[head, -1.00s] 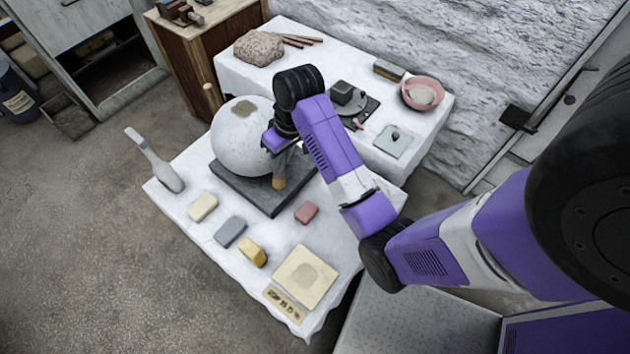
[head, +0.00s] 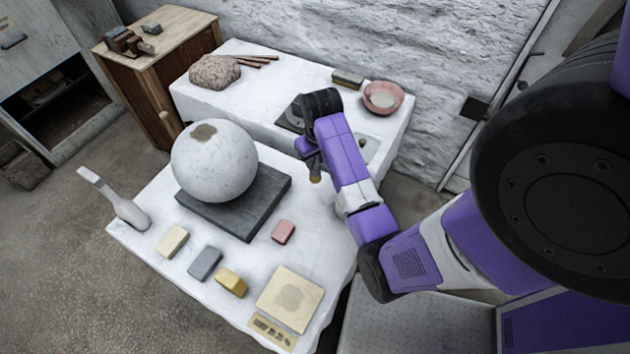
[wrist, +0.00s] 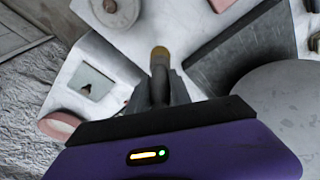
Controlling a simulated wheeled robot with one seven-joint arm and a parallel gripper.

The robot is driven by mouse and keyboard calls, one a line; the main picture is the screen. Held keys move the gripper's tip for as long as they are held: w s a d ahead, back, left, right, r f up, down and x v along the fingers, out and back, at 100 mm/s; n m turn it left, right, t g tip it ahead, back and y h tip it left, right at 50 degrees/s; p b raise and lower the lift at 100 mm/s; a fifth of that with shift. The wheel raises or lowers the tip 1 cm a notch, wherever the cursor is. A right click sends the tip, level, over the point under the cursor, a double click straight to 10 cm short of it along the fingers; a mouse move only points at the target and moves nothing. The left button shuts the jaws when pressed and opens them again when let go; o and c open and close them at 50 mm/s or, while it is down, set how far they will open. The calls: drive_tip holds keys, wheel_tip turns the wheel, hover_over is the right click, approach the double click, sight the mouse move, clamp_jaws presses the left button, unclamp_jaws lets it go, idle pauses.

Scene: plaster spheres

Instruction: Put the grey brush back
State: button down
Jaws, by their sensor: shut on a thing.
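My gripper (head: 312,158) is shut on the grey brush (head: 315,176), which hangs with its tan tip down. In the wrist view the brush (wrist: 160,62) shows as a grey handle ending in a yellow-brown tip, between the fingers of my gripper (wrist: 158,90). In the head view the brush is right of the dark slab (head: 250,212) and the plaster sphere (head: 215,165), apart from the sphere. Its upper part is hidden by my gripper. I cannot tell its exact height above the cloth.
A pale paddle-like tool (head: 128,212) and several small blocks, one of them pink (head: 283,231), lie on the front table. A beige square (head: 290,298) lies at its near corner. The back table holds a pink bowl (head: 383,98) and a rough stone (head: 213,71).

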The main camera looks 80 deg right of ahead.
sight(315, 180)
drive_tip(key=x, duration=0.3)
drive_tip(key=a+x, duration=0.1)
drive_tip(key=x, duration=0.2)
drive_tip(key=s+x, duration=0.1)
drive_tip(key=x, duration=0.3)
drive_tip(key=shift+a+f+b, duration=0.2)
drive_tip(key=shift+a+b, duration=0.15)
drive_tip(key=shift+f, duration=0.1)
drive_tip(key=c, duration=1.2)
unclamp_jaws()
drive_tip(key=shift+o, duration=0.2)
